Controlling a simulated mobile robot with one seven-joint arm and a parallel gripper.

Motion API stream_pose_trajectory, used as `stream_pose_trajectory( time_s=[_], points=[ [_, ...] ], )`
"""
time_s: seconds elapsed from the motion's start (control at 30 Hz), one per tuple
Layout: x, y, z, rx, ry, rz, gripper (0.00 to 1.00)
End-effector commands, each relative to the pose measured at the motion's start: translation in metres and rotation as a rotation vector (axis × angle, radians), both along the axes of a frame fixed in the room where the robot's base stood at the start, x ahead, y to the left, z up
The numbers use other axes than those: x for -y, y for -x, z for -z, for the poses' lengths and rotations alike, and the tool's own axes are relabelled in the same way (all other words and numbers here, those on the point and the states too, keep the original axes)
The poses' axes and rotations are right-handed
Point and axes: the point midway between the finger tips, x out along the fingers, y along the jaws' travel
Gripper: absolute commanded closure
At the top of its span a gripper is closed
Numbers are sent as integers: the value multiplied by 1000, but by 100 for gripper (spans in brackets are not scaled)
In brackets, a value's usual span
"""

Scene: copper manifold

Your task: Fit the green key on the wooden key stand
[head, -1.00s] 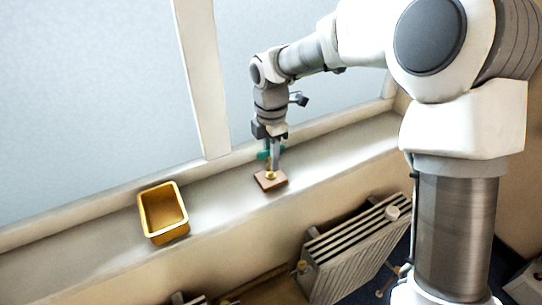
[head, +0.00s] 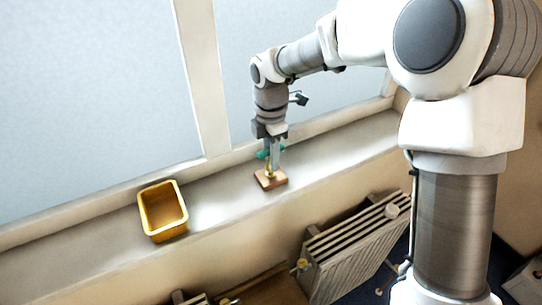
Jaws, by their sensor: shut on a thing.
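The wooden key stand (head: 277,184) is a small brown block on the window sill, with a brass-coloured upright part (head: 268,170) on top. The green key (head: 262,154) shows as a small teal patch at the fingers, partly hidden by them. My gripper (head: 272,158) points down just above the stand and is shut on the green key. The key is close over or at the brass part; I cannot tell whether they touch.
A yellow open bin (head: 148,213) stands on the sill (head: 216,197) to the left, with bare sill between it and the stand. The window frame (head: 204,80) rises behind. A radiator (head: 350,240) is below the sill at right.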

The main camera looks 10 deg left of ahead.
Motion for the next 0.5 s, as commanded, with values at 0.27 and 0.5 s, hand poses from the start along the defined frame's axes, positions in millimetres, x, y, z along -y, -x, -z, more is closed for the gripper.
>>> stream_pose_trajectory(
  time_s=[0.27,0.5],
  points=[
    [0,0,5,0,0,0,100],
    [0,0,8,-1,1,0,100]
  ],
)
